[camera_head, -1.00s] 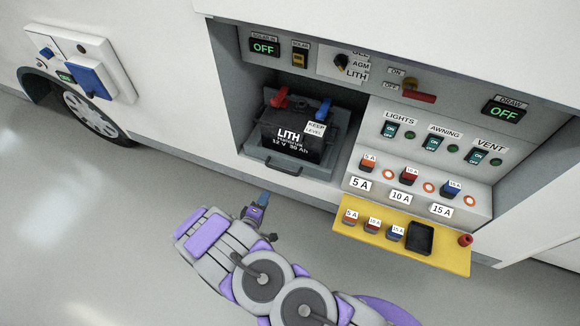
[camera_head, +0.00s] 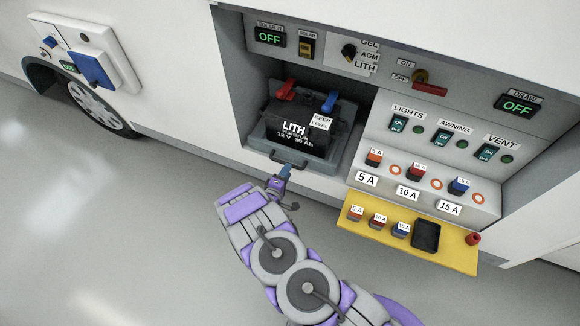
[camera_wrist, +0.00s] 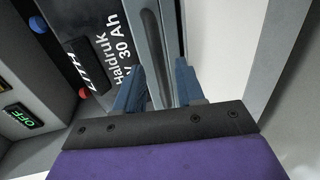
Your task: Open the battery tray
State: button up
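The battery tray (camera_head: 262,143) is a grey tray in the open service bay, with a dark bar handle (camera_head: 290,159) on its front. A black LITH battery (camera_head: 297,133) sits in it. My gripper (camera_head: 285,170) is at the tray's front, at the handle in the head view. In the wrist view its two blue fingers (camera_wrist: 158,78) are apart, with grey strips of the tray front (camera_wrist: 152,45) showing between them. Whether the fingers touch the handle cannot be told.
A yellow shelf (camera_head: 462,252) with fuses juts out at lower right. A sloped panel (camera_head: 375,195) of switches and fuses stands right of the tray. The floor (camera_head: 150,220) in front of the bay is clear at left.

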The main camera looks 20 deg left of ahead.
jog(key=shift+b+x, duration=0.3)
jog(key=shift+x, duration=2.15)
jog(key=shift+c, duration=0.4)
jog(key=shift+d, duration=0.1)
grip_shut()
jog(key=shift+s, duration=0.1)
